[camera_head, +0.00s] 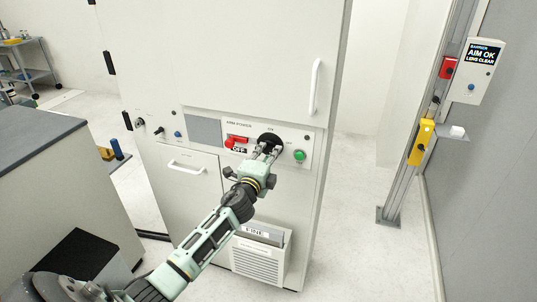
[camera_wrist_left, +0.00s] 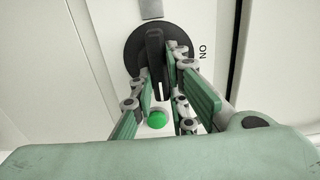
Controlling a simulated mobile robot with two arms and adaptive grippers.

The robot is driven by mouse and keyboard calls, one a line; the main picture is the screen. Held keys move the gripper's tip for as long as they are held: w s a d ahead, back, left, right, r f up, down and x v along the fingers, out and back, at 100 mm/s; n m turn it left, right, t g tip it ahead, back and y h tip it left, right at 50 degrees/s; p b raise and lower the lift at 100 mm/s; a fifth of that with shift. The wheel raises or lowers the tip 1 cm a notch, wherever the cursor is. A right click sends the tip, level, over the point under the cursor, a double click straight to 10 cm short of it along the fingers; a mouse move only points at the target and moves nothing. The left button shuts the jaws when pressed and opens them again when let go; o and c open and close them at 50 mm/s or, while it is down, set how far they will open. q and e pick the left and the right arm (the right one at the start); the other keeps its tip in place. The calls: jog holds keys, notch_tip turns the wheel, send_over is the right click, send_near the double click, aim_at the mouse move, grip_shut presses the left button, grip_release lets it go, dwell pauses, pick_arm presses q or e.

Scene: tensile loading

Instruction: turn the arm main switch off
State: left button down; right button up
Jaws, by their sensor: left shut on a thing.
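The arm main switch (camera_wrist_left: 155,50) is a black rotary handle on a round black plate, on the cabinet panel labelled ARM POWER. In the left wrist view the handle lies between the green finger pads of my left gripper (camera_wrist_left: 166,95), which is shut on it. The word ON shows beside the plate. In the head view my left gripper (camera_head: 268,152) reaches the black plate (camera_head: 270,138) from below and covers much of the handle. My right gripper is in neither view.
Left of the switch are a red part (camera_head: 236,140) and an OFF label (camera_head: 239,149). A green button (camera_head: 299,155) is to the right. A white door handle (camera_head: 316,86) sticks out above.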

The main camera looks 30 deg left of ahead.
pick_arm(q)
jog(key=shift+f, duration=0.1)
jog(key=c, duration=1.7)
grip_release()
jog(key=v, duration=1.2)
